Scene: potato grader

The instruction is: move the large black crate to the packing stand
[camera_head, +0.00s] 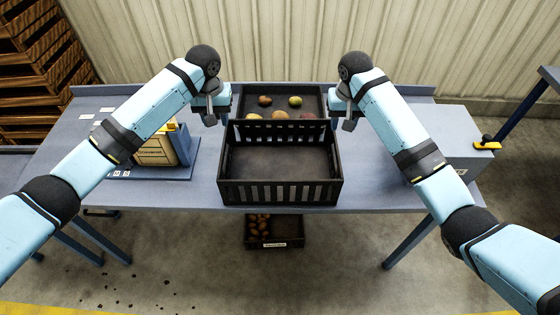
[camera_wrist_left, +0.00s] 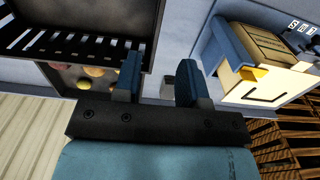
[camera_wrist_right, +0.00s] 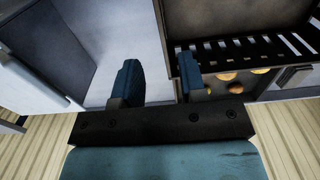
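The large black crate (camera_head: 280,193) sits empty on the front middle of the grey-blue table, with slotted walls. My left gripper (camera_head: 216,112) is open near its back left corner. In the left wrist view, the crate's end wall (camera_wrist_left: 157,35) shows between the gripper's fingers (camera_wrist_left: 156,80). My right gripper (camera_head: 346,112) is open near the back right corner. In the right wrist view, the crate's other end wall (camera_wrist_right: 164,35) lies between its fingers (camera_wrist_right: 158,78). I cannot tell whether either gripper touches the crate. I cannot clearly identify the packing stand.
A black tray (camera_head: 317,92) with several potatoes lies just behind the crate. A boxed item (camera_head: 158,150) stands on a blue base at left. A grey box (camera_head: 448,140) stands at right. A smaller crate of potatoes (camera_head: 274,241) is below the table. Wooden pallets (camera_head: 40,60) stand back left.

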